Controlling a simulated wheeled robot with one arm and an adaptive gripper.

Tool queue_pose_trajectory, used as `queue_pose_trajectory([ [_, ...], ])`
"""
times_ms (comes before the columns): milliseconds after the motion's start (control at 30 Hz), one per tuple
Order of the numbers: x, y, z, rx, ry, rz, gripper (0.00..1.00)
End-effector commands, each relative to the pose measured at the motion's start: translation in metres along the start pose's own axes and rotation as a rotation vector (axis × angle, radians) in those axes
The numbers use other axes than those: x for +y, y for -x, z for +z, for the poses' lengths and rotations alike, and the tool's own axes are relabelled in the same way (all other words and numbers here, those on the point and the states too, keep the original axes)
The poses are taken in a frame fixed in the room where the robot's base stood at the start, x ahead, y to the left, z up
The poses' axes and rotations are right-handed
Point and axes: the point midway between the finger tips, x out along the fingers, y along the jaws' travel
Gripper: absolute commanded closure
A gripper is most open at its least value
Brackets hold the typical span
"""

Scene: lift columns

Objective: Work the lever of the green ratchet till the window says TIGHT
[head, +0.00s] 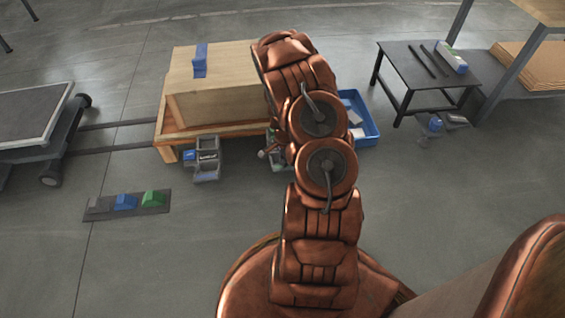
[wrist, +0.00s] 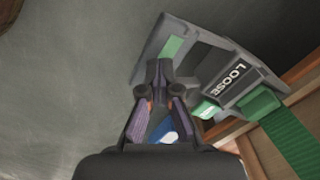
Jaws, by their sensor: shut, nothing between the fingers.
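The green ratchet (wrist: 215,70) fills the upper right of the wrist view. It has a grey body, and its dark window (wrist: 229,84) reads LOOSE. A grey bar with a green patch (wrist: 172,47), seemingly the lever, runs along its left side. A green strap (wrist: 290,135) leaves it at lower right. My gripper (wrist: 160,72) is shut and empty, its tips beside the bar and overlapping it in the picture; I cannot tell whether they touch.
A wooden crate (head: 205,90) on a pallet carries a blue strap (head: 200,60) and a second, blue-marked ratchet (head: 206,160). A blue bin (head: 370,130) stands right of my arm, and a black table (head: 415,85) beyond. A floor strip (head: 100,209) holds coloured blocks. Open floor lies in front.

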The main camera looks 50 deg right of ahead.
Motion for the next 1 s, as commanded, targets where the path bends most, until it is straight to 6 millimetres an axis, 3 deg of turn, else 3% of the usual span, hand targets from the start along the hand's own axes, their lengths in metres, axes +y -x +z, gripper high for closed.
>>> queue_pose_trajectory([
  [1000, 0.000, -0.042, 0.000, 0.000, 0.000, 0.000, 1.00],
])
